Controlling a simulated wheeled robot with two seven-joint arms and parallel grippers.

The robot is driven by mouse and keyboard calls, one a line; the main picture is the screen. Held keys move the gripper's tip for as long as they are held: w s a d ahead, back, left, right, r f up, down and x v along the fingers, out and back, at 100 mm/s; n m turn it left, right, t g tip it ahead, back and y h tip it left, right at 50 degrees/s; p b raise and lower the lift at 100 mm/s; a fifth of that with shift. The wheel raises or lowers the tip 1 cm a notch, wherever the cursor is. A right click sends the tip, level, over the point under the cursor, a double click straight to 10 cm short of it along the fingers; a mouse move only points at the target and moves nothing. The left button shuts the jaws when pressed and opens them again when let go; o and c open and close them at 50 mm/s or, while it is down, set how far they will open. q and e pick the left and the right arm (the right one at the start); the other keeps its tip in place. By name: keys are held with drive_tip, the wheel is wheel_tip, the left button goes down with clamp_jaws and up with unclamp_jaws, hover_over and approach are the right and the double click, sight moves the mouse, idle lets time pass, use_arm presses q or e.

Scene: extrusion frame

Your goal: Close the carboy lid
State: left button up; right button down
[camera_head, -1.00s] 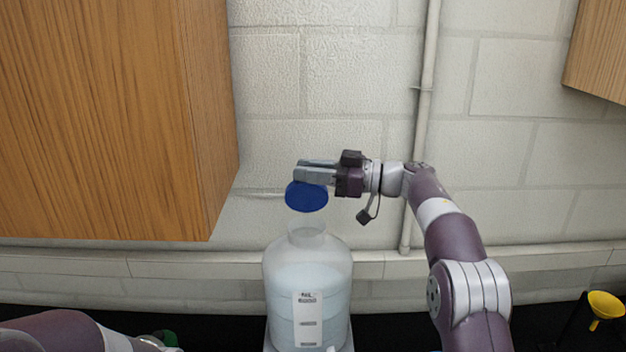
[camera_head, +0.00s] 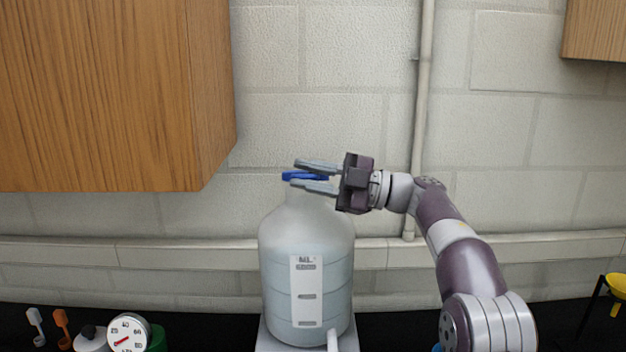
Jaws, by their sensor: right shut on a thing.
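The carboy (camera_head: 306,265) is a large translucent bottle with a white measuring label, standing upright in the middle. Its blue lid (camera_head: 290,176) is at the top of the neck and looks roughly level. I cannot tell whether it is fully seated or just resting there. My right gripper (camera_head: 304,174) comes in from the right and is shut on the lid, one finger on the far side and one on the near side. The fingers hide part of the lid and rim. My left gripper is not in view.
The carboy stands on a pale platform (camera_head: 265,343). A wooden cabinet (camera_head: 100,95) hangs at the upper left, another (camera_head: 600,30) at the upper right. A round dial (camera_head: 127,333) and small tools are at the lower left, a yellow funnel (camera_head: 617,288) at the far right.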

drive_tip(key=shift+s+a+f+n+b, duration=0.1)
drive_tip(key=shift+s+f+n+b, duration=0.05)
drive_tip(key=shift+f+n+b, duration=0.35)
drive_tip(key=shift+s+f+n+b, duration=0.15)
drive_tip(key=shift+f+n+b, duration=0.2)
drive_tip(key=shift+f, duration=0.25)
drive_tip(key=shift+s+f+b, duration=0.1)
drive_tip(key=shift+f+b, duration=0.2)
drive_tip(key=c, duration=1.1)
unclamp_jaws()
drive_tip(key=shift+a+g, duration=0.3)
drive_tip(key=shift+a, duration=0.2)
drive_tip(key=d+f+b, duration=0.2)
drive_tip(key=d, duration=1)
drive_tip(key=shift+s+d+f+b, duration=0.2)
drive_tip(key=shift+s+b, duration=0.15)
drive_tip(key=shift+s, duration=0.05)
